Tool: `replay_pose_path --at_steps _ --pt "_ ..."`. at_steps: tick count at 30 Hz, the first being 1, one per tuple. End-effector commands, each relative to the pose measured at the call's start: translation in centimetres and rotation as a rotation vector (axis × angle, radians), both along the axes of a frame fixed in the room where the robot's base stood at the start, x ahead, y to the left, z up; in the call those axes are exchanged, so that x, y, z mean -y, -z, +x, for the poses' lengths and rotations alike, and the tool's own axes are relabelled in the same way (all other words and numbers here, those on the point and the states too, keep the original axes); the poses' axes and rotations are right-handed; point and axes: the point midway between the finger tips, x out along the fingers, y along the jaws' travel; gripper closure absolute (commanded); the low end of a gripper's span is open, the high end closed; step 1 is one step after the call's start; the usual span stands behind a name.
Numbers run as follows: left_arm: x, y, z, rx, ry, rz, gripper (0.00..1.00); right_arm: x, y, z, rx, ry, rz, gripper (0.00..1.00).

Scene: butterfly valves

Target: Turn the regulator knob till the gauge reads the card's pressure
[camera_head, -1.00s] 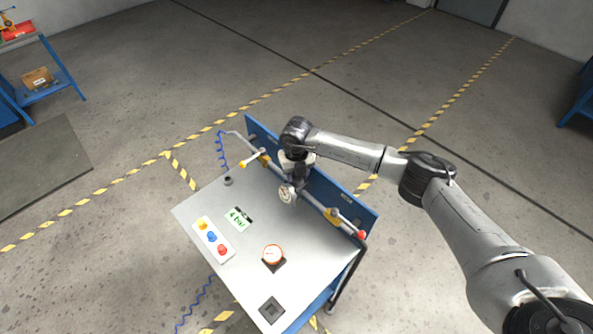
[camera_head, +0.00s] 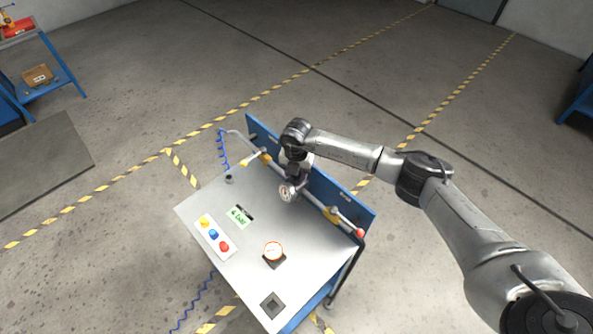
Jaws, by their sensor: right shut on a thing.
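The card (camera_head: 240,217) lies on the grey bench top (camera_head: 220,195) and reads 4 bar. The gauge (camera_head: 286,192) is a small round white dial on the pipe along the bench's back panel; its needle is too small to read. My right gripper (camera_head: 292,178) is over the pipe, directly behind and above the gauge, pointing down. It is shut on the regulator knob, which the gripper and wrist hide. My left gripper is not in view.
A panel with yellow, blue and red buttons (camera_head: 214,235) is at the bench's left. Yellow valve handles (camera_head: 251,159) sit along the pipe.

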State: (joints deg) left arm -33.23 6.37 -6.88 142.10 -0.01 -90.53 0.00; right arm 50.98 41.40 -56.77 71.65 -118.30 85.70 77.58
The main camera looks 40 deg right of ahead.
Motion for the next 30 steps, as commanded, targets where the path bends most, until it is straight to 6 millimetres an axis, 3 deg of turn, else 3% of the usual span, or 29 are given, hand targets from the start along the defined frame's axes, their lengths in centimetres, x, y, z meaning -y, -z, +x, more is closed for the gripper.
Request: replay_pose_path --at_steps 14,15,21,30 --pt "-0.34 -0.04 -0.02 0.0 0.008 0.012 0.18 -0.04 -0.12 0.06 0.002 0.009 0.001 0.8" --pt "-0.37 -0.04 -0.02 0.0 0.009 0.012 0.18 -0.04 -0.12 0.06 0.002 0.008 0.001 0.53" --pt "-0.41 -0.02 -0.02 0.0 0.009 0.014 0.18 -0.02 -0.07 0.03 0.001 0.008 0.001 0.34" --pt "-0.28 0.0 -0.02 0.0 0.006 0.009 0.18 0.0 -0.17 0.02 0.001 0.008 0.001 0.31"
